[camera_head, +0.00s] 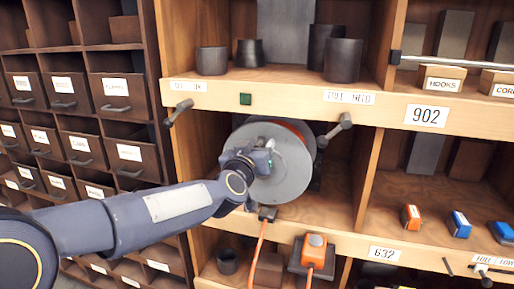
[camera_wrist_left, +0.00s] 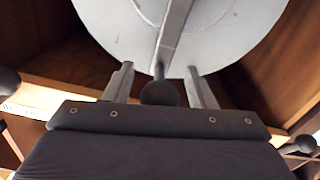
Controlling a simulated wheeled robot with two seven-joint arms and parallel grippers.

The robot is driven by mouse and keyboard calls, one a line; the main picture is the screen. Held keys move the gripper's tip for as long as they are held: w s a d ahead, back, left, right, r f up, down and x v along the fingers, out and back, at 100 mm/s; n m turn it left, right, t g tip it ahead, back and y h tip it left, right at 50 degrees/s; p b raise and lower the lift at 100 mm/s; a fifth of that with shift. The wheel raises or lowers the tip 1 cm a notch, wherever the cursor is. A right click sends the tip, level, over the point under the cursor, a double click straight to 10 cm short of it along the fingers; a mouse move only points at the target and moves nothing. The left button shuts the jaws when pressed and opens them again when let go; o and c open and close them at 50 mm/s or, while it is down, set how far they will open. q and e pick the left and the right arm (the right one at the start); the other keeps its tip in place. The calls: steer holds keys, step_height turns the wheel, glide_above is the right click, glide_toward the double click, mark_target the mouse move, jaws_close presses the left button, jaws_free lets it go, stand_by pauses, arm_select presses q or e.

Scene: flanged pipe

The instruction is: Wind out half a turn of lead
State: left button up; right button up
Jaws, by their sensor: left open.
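A cable reel with a grey round side disc (camera_head: 293,178) sits in an open shelf bay in the head view. The disc (camera_wrist_left: 240,30) also fills the top of the left wrist view, with a crank bar (camera_wrist_left: 174,35) across it. A dark round knob (camera_wrist_left: 160,94) stands at the bar's lower end. My left gripper (camera_wrist_left: 160,84) is open, one finger on each side of the knob, with gaps visible. In the head view my left gripper (camera_head: 262,160) is in front of the disc and hides the knob. An orange lead (camera_head: 259,250) hangs from a dark fitting (camera_head: 267,213) below the reel.
Dark knobbed levers flank the bay, left (camera_head: 178,112) and right (camera_head: 335,130). Dark cups (camera_head: 212,60) stand on the shelf above. An orange-topped box (camera_head: 314,250) is below. Wooden side walls enclose the reel. Small orange and blue items (camera_head: 460,224) lie to the right.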

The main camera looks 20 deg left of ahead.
arm_select(q)
jaws_close()
steer(key=shift+a+f, duration=0.1)
steer(key=shift+a, duration=0.05)
arm_select(e)
steer(key=shift+f, duration=0.2)
